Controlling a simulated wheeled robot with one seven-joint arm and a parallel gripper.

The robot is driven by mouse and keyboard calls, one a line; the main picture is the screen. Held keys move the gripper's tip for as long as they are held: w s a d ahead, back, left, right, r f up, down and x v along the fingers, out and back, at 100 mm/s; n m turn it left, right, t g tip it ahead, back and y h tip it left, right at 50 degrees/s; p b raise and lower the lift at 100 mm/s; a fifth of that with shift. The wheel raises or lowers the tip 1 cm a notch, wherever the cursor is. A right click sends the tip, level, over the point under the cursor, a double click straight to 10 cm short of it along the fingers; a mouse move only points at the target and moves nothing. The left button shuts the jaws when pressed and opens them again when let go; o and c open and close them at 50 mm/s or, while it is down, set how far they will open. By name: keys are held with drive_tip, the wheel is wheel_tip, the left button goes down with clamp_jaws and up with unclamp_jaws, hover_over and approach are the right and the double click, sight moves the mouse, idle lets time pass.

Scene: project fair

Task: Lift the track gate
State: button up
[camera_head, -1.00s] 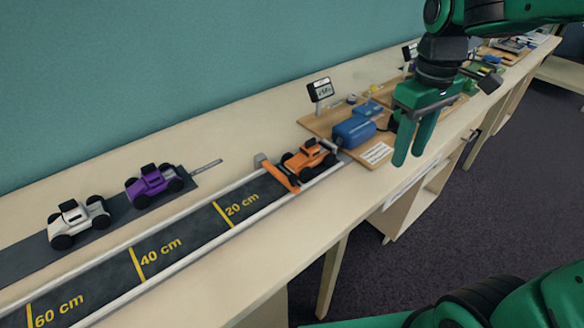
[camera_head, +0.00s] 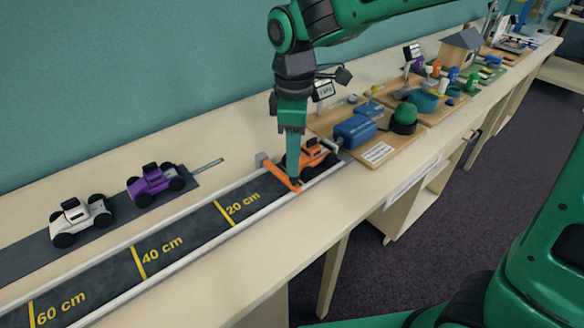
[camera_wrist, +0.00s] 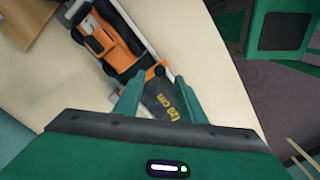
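The track gate (camera_head: 275,171) is an orange bar lying low across the dark track (camera_head: 190,231), just in front of an orange car (camera_head: 320,153). A grey post stands at its far end. My gripper (camera_head: 293,177) points down over the gate's near end, partly covering the gate and the car. In the wrist view my gripper (camera_wrist: 157,88) has its two fingers apart, with an orange end of the gate (camera_wrist: 157,70) showing between and just beyond the tips. Whether a finger touches the gate cannot be told. The car also shows in the wrist view (camera_wrist: 112,45).
A purple car (camera_head: 155,184) and a white car (camera_head: 78,220) stand on a dark strip behind the track. A wooden board with a blue box (camera_head: 355,131) and a green-domed button (camera_head: 404,117) lies to the right. The tabletop before the track is clear.

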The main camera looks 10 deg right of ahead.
sight(281, 172)
drive_tip(key=shift+f, duration=2.2)
clamp_jaws()
